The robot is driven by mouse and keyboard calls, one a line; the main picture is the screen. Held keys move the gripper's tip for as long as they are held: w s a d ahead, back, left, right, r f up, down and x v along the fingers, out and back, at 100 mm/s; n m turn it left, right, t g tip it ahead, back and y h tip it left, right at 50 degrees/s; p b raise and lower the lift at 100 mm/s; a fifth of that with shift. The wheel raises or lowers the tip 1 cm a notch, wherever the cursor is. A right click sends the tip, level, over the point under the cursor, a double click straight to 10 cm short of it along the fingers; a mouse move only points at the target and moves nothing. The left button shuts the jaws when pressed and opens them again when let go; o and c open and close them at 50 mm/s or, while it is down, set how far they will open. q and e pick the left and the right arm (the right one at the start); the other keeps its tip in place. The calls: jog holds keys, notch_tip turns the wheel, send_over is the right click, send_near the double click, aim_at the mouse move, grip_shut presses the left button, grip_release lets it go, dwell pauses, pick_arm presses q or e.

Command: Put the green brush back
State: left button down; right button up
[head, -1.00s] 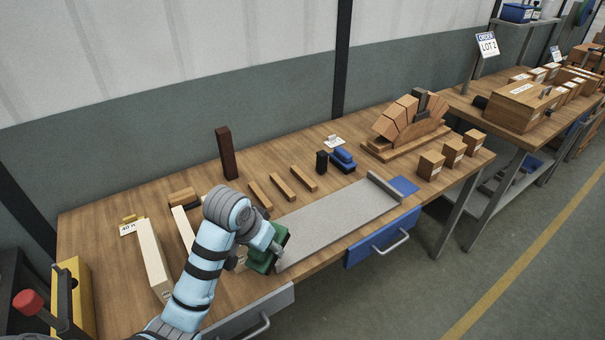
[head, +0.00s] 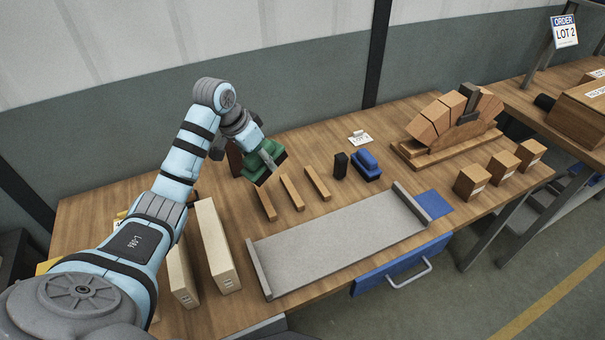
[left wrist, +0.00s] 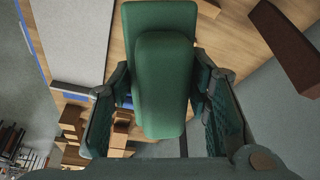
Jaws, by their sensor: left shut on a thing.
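The green brush (head: 262,164) is held up above the back of the bench by my left gripper (head: 262,150). In the left wrist view the brush (left wrist: 163,75) fills the middle, tilted to the table, with the left gripper's fingers (left wrist: 163,110) shut on it from both sides. A blue brush (head: 367,164) rests on the bench to the right, beside a small black block (head: 341,165). My right gripper is not in view.
A grey tray (head: 340,240) lies along the front, with a blue pad (head: 434,204) at its right end. Three wooden strips (head: 291,192) lie below the brush. Long pale blocks (head: 217,245) stand left. A brick arch (head: 452,125) stands back right. A dark upright block (head: 234,160) is partly hidden.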

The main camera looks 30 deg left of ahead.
pick_arm(q)
jog(key=s+f, duration=0.1)
jog(key=f, duration=0.4)
jog(key=s+f+b, duration=0.1)
jog(key=s+f, duration=0.1)
jog(key=f, duration=0.3)
jog(key=s+f+b, duration=0.1)
jog(key=f, duration=0.4)
jog(key=shift+s+a+f, duration=0.1)
jog(key=shift+s+a, duration=0.05)
jog(key=shift+a, duration=0.15)
jog(key=x, duration=0.2)
jog(key=shift+w+f, duration=0.2)
jog(key=shift+w, duration=0.15)
jog(key=shift+s+r, duration=0.25)
jog(key=shift+s, duration=0.1)
jog(key=shift+s+a+f, duration=0.1)
jog(key=shift+a+f, duration=0.05)
jog(key=shift+f, duration=0.1)
jog(key=c, duration=1)
grip_release()
jog(key=shift+c, duration=0.2)
jog(key=shift+o, duration=1)
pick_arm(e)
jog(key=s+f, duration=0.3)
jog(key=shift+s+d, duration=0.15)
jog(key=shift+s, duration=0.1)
